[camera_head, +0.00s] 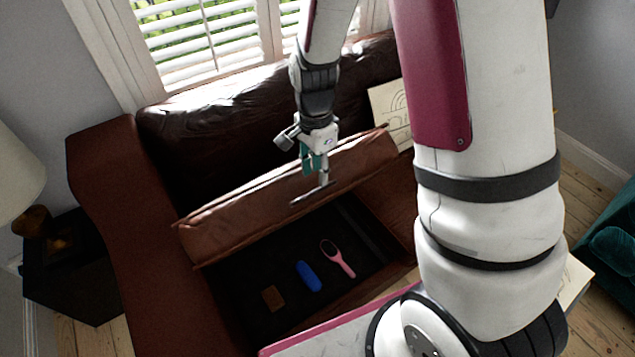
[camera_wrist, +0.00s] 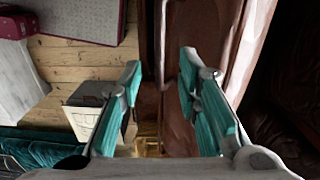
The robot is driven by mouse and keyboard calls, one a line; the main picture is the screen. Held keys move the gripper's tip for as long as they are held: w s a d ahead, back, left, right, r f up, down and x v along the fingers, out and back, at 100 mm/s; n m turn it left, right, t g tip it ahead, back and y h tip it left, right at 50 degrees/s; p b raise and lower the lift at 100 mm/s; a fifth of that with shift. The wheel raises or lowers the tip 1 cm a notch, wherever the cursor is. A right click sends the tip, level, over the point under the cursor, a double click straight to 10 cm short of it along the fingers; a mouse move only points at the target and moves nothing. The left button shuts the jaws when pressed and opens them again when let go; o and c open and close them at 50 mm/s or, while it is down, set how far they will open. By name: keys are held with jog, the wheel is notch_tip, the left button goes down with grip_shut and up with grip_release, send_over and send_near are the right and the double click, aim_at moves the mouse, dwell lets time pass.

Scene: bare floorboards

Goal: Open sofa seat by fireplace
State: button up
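The brown leather sofa seat (camera_head: 250,205) is raised and tilted up toward the backrest, with the dark storage space (camera_head: 245,275) below it uncovered. A short dark bar (camera_head: 312,195) shows at the seat's underside, beside my gripper. My gripper (camera_head: 316,172) is at the raised seat, right of its middle. In the wrist view its teal fingers (camera_wrist: 160,85) stand well apart, with brown leather (camera_wrist: 180,125) seen between and behind the right finger. I cannot tell whether a finger touches the seat. No fireplace is in view.
In the storage space lie a brown flat item (camera_head: 273,298), a blue oblong item (camera_head: 308,276) and a pink-handled item (camera_head: 338,258). A cushion or board with line drawings (camera_head: 392,112) leans at the backrest. A dark side table (camera_head: 70,275) stands left; a teal seat (camera_head: 612,235) is right.

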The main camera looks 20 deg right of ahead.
aim_at(318, 189)
jog(key=shift+s+f, duration=0.15)
jog(key=shift+f, duration=2.4)
grip_shut()
